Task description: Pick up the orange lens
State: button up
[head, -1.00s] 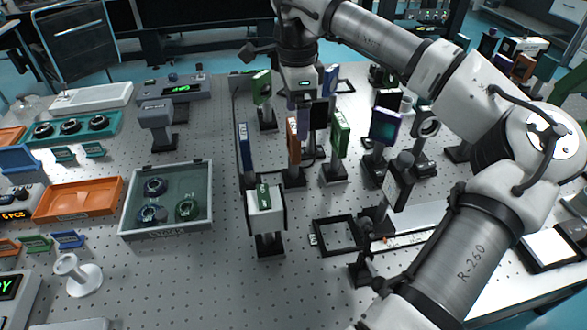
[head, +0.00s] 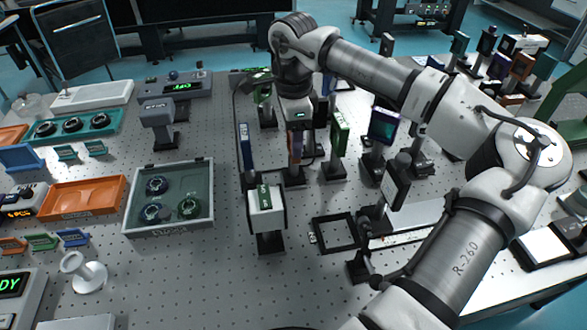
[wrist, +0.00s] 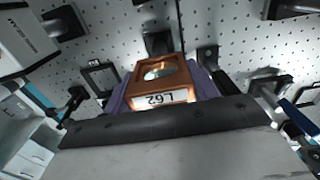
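The orange lens (wrist: 160,72) is a square orange mount with a round glass opening and a white label. It is in the middle of the wrist view, directly in front of my gripper. My gripper (head: 295,150) points down over it among the upright optics, and hides most of it in the head view. Purple fingers flank the lens on its left and right in the wrist view. They are very close to its sides, but I cannot tell whether they touch it. The lens's post and base are mostly hidden.
A blue plate (head: 245,148) stands close on the left and a green one (head: 340,138) on the right. A white box with a green top (head: 265,208) stands in front. A grey tray with lenses (head: 170,198) is to the left. Bare breadboard lies between them.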

grip_shut()
jog(key=shift+r, duration=0.1)
